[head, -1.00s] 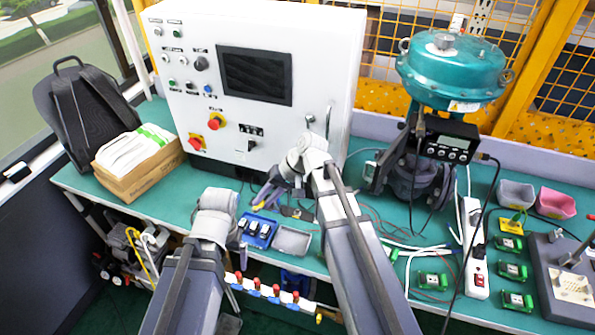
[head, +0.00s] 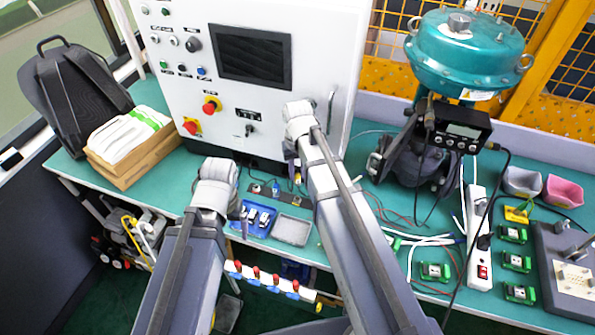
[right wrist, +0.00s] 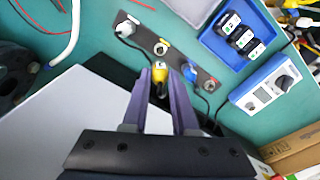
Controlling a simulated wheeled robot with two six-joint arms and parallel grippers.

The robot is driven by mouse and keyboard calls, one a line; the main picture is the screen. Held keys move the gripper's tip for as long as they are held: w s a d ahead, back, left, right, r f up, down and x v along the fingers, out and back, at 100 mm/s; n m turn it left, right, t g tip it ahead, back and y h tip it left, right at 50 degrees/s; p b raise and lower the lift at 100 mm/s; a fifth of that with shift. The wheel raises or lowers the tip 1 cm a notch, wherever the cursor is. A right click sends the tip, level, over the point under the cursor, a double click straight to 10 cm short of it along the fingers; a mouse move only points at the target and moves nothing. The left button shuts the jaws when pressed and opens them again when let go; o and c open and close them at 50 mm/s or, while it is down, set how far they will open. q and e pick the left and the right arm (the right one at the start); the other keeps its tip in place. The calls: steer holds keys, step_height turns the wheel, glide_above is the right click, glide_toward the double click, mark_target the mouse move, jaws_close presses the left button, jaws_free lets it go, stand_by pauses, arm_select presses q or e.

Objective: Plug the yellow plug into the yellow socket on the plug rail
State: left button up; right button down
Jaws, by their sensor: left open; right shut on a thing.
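The yellow plug (right wrist: 160,86) is between the purple fingers of my right gripper (right wrist: 168,80), which is shut on it. The dark plug rail (right wrist: 175,56) lies just beyond the fingertips, with a yellow-ringed socket (right wrist: 161,47), a white plug (right wrist: 126,28), a blue plug (right wrist: 190,71) and a red socket (right wrist: 210,84). The yellow plug appears apart from the yellow socket. In the head view the rail (head: 263,189) is partly hidden, and my right gripper (head: 292,168) is near the cabinet front.
The white control cabinet (head: 250,105) stands close behind the right gripper. A blue tray of dark modules (head: 246,229) and a grey tray (head: 291,231) lie in front of the rail. The teal valve (head: 465,50) and a white power strip (head: 478,240) stand to the right.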

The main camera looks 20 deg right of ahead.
steer(key=shift+f+b, duration=3.45)
steer(key=shift+f, duration=0.2)
steer(key=shift+f+b, duration=0.55)
steer(key=shift+b, duration=0.05)
steer(key=c, duration=0.6)
jaws_free()
steer(key=shift+o, duration=0.2)
steer(key=shift+o, duration=1.4)
step_height(320, 180, up, 7)
steer(key=p, duration=0.7)
steer(key=shift+f, duration=0.15)
